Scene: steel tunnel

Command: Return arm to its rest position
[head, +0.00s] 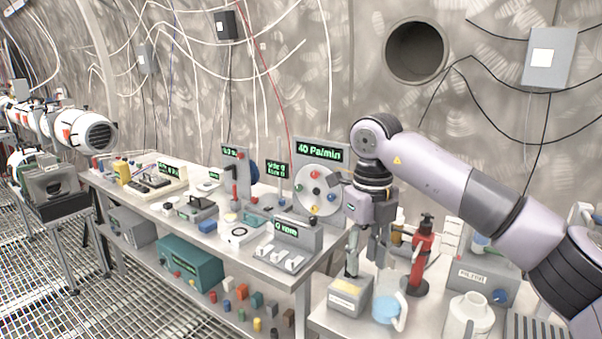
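My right arm comes in from the right side of the head view, bent at the elbow, with its last part pointing down. My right gripper (365,262) hangs over the left part of the near bench. Its two fingers are apart with a gap between them, and I see nothing held there. The fingertips are close above or behind a small grey box with a yellowish label (348,295); whether they touch it I cannot tell. My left gripper is not in view.
A white bottle (468,314) and a grey filter box (480,281) are further right. A long bench (262,262) full of instruments, including a dial panel (318,155), stands left.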

